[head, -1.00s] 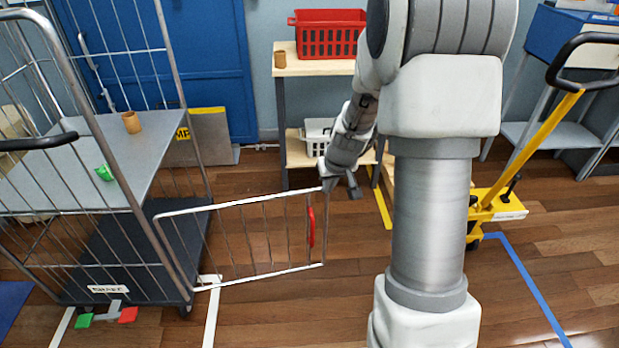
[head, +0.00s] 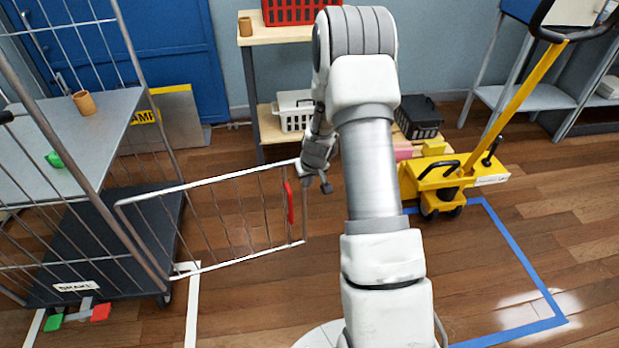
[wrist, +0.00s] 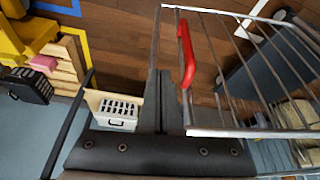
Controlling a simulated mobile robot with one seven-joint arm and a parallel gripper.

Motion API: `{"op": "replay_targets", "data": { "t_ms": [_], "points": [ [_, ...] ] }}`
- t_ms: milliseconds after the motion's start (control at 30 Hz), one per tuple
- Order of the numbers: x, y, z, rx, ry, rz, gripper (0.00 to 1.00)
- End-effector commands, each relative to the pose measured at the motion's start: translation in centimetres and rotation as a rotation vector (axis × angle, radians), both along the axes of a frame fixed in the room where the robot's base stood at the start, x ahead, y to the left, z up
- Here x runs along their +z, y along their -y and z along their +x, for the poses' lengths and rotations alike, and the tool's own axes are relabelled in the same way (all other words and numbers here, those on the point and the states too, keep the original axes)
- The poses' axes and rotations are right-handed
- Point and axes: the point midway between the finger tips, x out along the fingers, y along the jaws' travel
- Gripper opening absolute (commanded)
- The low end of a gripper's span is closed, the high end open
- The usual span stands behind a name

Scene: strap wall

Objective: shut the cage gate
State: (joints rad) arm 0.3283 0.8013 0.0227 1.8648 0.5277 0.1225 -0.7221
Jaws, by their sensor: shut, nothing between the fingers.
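The cage gate (head: 225,222) is a wire-barred panel that stands open, sticking out to the right from the near right post of the roll cage (head: 118,125). Its red handle (head: 290,202) is near the free edge. My gripper (head: 326,184) is shut and empty, just beyond the top corner of the gate's free end; I cannot tell if they touch. In the wrist view, the shut fingers (wrist: 167,85) lie beside the gate (wrist: 245,75) and its red handle (wrist: 186,48).
The cage holds a brown cup (head: 84,103) and a green item (head: 55,159) on its shelf. A wooden shelf unit (head: 275,39) with a red crate (head: 300,10) stands behind my arm. A yellow pallet truck (head: 440,180) is at right. Floor at front right is clear.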

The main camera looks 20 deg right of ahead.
Motion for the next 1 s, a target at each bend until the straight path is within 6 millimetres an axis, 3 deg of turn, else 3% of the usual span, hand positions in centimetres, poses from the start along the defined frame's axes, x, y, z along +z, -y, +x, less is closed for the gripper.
{"op": "replay_targets", "data": {
  "t_ms": [100,300,1000],
  "points": [
    [0.3,0.2,1.9,0.003,0.005,-0.004,0.00],
    [0.4,0.4,3.5,0.001,0.004,-0.002,0.00],
    [0.4,0.6,4.3,0.017,0.004,-0.002,0.00]
  ]
}}
